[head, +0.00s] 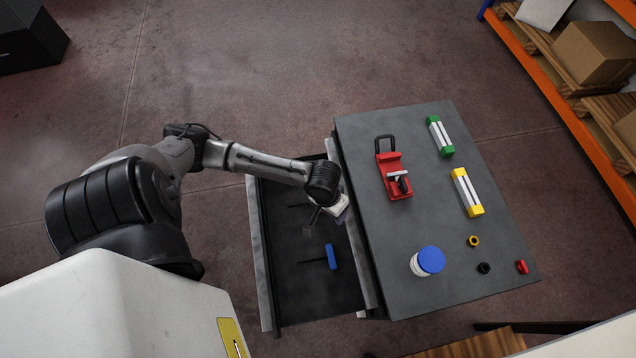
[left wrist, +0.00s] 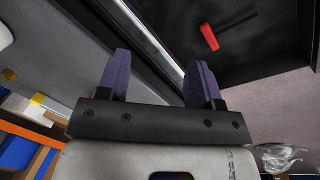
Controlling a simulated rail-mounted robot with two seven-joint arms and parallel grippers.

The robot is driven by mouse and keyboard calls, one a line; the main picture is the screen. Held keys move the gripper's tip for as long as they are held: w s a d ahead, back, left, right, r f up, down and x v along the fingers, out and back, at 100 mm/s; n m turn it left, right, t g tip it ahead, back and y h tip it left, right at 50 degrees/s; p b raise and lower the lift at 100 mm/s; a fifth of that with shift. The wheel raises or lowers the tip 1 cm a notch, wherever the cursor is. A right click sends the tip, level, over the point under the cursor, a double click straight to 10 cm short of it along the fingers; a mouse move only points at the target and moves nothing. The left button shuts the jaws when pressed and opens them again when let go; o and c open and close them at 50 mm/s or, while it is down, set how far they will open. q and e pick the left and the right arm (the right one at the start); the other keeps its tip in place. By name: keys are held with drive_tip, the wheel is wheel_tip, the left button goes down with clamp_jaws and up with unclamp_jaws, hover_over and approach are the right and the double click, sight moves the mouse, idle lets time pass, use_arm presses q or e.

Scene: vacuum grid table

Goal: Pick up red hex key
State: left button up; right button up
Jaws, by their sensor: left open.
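The red hex key (left wrist: 209,37) lies in the open dark drawer. In the left wrist view I see its red handle and a faint dark shaft, ahead of my left gripper and to the right. In the head view a dark shaft shows in the drawer left of the gripper, and the red handle is hidden there. My left gripper (head: 313,219) is over the drawer, near the cabinet's edge. Its two purple fingers (left wrist: 160,82) are apart with nothing between them. My right gripper is not in view.
A blue-handled hex key (head: 331,257) lies nearer the front of the drawer (head: 290,312). The grey cabinet top (head: 400,240) right of it holds a red clamp (head: 394,175), green (head: 440,136) and yellow (head: 467,192) pieces, and a blue-lidded jar (head: 430,261). A shelf stands far right.

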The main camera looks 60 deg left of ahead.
sight(305, 204)
use_arm(q)
drive_tip(key=w+a+f+n+g+y+b, duration=0.1)
drive_tip(key=w+a+f+n+b, duration=0.1)
drive_tip(key=a+f+n+b, duration=0.45)
drive_tip(key=w+a+f+n+y+b, duration=0.1)
drive_tip(key=w+a+f+n+b, duration=0.15)
drive_tip(key=a+f+b, duration=0.7)
drive_tip(key=shift+n, duration=0.4)
drive_tip(key=a+f+b, duration=0.1)
drive_tip(key=f, duration=0.1)
drive_tip(key=f+b, duration=0.2)
drive_tip(key=a+f+b, duration=0.1)
drive_tip(key=f, duration=0.1)
drive_tip(key=shift+s+a+f, duration=0.1)
drive_tip(key=shift+a+f, duration=0.2)
drive_tip(key=shift+a, duration=0.05)
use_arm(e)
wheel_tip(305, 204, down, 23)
use_arm(q)
drive_tip(key=f+b, duration=0.4)
drive_tip(key=f, duration=0.1)
drive_tip(key=shift+w+f, duration=0.1)
drive_tip(key=shift+w, duration=0.1)
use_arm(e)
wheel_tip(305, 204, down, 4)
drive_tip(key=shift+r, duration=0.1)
use_arm(q)
drive_tip(key=shift+a, duration=0.1)
drive_tip(key=shift+c, duration=0.3)
